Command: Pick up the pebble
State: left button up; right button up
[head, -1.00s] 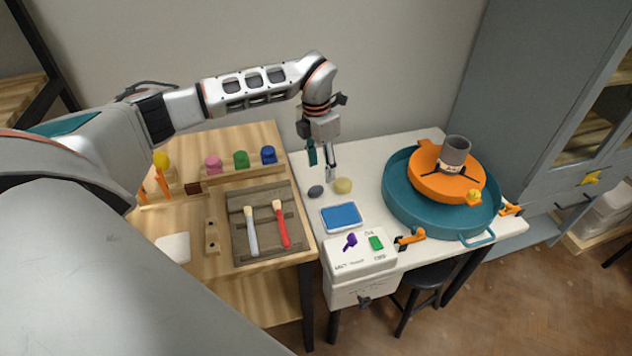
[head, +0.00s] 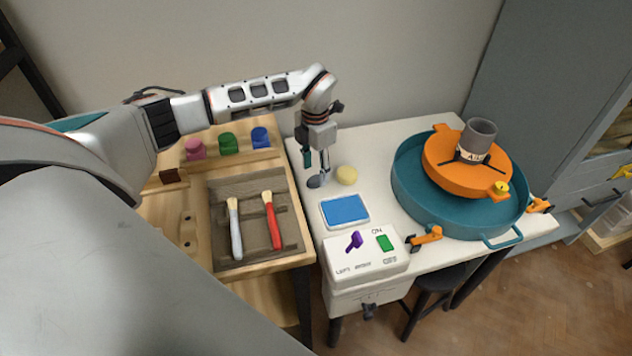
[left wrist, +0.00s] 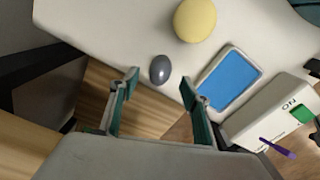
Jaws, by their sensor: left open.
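The pebble (head: 315,182) is a small dark grey oval lying on the white table (head: 380,143), near its left edge. In the left wrist view the pebble (left wrist: 160,69) shows whole, just beyond the gap between my fingertips. My left gripper (head: 317,167) points down, open and empty, just above the pebble. In the left wrist view the gripper (left wrist: 160,80) has its teal-padded fingers spread to either side of the pebble's line. I cannot tell the exact height between fingertips and pebble. My right gripper is not in view.
A yellow round sponge-like piece (head: 347,175) lies close right of the pebble. A blue pad in a white tray (head: 344,211) and a white switch box (head: 365,258) are nearer. A teal basin (head: 408,203) stands right. A wooden bench (head: 283,262) with brushes adjoins left.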

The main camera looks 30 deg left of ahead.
aim_at(316, 177)
pick_arm(q)
notch_tip(316, 177, down, 4)
jog(key=shift+r, duration=0.2)
jog(key=shift+w, duration=0.1)
jog(key=c, duration=1.2)
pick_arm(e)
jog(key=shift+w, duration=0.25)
pick_arm(q)
jog(key=shift+r, duration=0.1)
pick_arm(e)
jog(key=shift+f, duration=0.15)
pick_arm(q)
jog(key=shift+r, duration=0.55)
notch_tip(316, 177, up, 19)
jog(key=shift+f+p, duration=0.1)
jog(key=shift+p, duration=0.95)
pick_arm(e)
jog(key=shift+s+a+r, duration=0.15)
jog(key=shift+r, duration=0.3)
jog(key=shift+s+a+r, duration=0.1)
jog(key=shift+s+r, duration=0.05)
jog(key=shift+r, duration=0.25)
